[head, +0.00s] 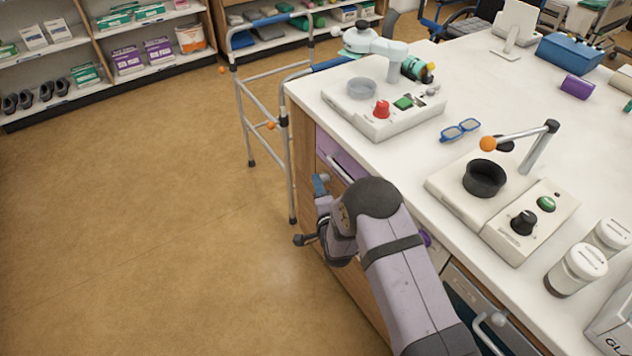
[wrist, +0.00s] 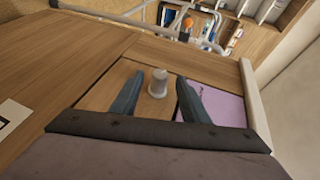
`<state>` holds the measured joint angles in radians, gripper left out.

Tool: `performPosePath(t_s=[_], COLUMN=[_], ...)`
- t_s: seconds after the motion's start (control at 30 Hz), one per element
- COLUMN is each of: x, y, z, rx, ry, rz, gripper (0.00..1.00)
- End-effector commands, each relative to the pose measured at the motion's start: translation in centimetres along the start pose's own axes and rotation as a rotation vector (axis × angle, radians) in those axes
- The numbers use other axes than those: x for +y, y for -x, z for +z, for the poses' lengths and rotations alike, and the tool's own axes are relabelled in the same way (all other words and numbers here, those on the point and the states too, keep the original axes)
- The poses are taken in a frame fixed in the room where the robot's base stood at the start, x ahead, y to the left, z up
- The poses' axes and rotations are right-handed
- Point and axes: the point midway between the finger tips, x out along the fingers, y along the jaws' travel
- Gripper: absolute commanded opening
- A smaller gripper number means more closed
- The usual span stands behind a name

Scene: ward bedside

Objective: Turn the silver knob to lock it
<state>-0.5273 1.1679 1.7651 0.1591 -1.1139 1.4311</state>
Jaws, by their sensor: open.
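The silver knob (wrist: 158,82) shows in the wrist view as a short, pale grey cylinder standing out from a wooden cabinet front (wrist: 115,93). My gripper (wrist: 160,78) is open, with one blue-grey finger on each side of the knob. Gaps show between the knob and both fingers, and whether either touches it lower down I cannot tell. In the head view my gripper (head: 320,190) is beside the counter's wooden side, and the knob is hidden there behind my arm.
A lilac panel (wrist: 226,106) lies right of the knob. A metal walking frame (head: 262,112) stands close by at the counter's corner. The white countertop (head: 480,85) carries two small devices with a red knob (head: 381,109) and a black knob (head: 523,222). The floor at left is clear.

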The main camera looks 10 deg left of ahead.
Motion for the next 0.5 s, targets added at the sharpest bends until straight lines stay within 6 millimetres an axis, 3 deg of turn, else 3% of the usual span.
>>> performPosePath(t_s=[0.2,0.5], x=[0.0,0.0], y=[-2.5,-4.3], z=[0.0,0.0], rx=[0.000,0.000], ry=[0.000,0.001], rz=[-0.001,0.001], gripper=[0.41,0.41])
